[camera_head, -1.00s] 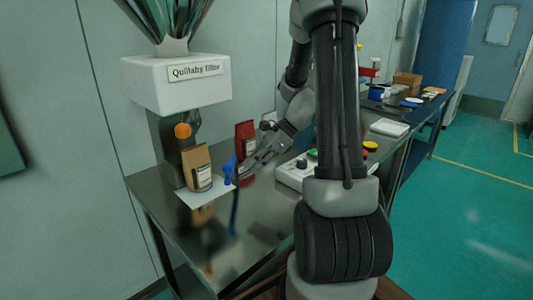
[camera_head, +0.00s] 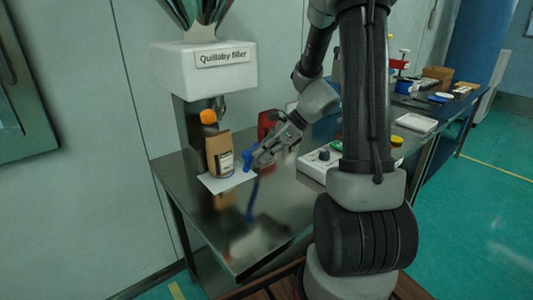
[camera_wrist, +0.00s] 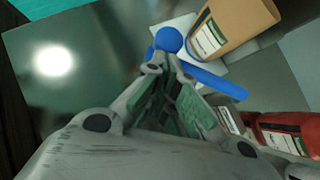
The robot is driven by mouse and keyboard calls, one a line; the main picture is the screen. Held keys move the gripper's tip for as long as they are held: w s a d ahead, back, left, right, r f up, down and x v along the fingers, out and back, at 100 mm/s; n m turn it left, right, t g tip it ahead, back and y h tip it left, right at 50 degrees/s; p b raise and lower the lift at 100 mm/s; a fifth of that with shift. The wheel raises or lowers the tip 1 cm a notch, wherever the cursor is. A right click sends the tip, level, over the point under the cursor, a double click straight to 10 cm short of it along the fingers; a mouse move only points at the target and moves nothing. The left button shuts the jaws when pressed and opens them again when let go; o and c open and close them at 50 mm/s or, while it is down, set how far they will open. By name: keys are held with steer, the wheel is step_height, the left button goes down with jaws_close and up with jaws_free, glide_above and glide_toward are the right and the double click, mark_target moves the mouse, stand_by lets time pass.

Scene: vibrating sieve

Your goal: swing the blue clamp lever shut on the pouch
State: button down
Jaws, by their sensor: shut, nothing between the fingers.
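The brown pouch (camera_head: 219,157) with a pale label stands upright on a white plate (camera_head: 213,184) under the filler; the wrist view shows the pouch (camera_wrist: 240,22) at the upper right. The blue clamp lever (camera_head: 248,160) is beside the pouch, on its right. In the wrist view the lever (camera_wrist: 212,80) shows as a blue bar and a round blue knob. My gripper (camera_head: 258,157) is shut and empty, its fingertips (camera_wrist: 166,64) right at the lever by the knob. I cannot tell whether they touch. The fingers hide part of the lever.
A red pouch (camera_head: 266,124) stands behind my gripper; it also shows in the wrist view (camera_wrist: 283,130). The white filler (camera_head: 203,72) rises over the brown pouch. A control box (camera_head: 318,163) with buttons sits to the right. The front of the metal table (camera_head: 225,225) is clear.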

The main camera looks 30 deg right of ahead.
steer(key=shift+w+a+m, duration=0.15)
steer(key=shift+a+m, duration=0.25)
steer(key=shift+a, duration=0.1)
steer(key=w+a+m+t+h, duration=0.2)
steer(key=w+a+m+t, duration=0.1)
steer(key=w+a, duration=0.3)
steer(key=shift+w+a+m+h, duration=0.3)
steer(key=shift+a+m+h, duration=0.1)
steer(key=shift+a+m, duration=0.4)
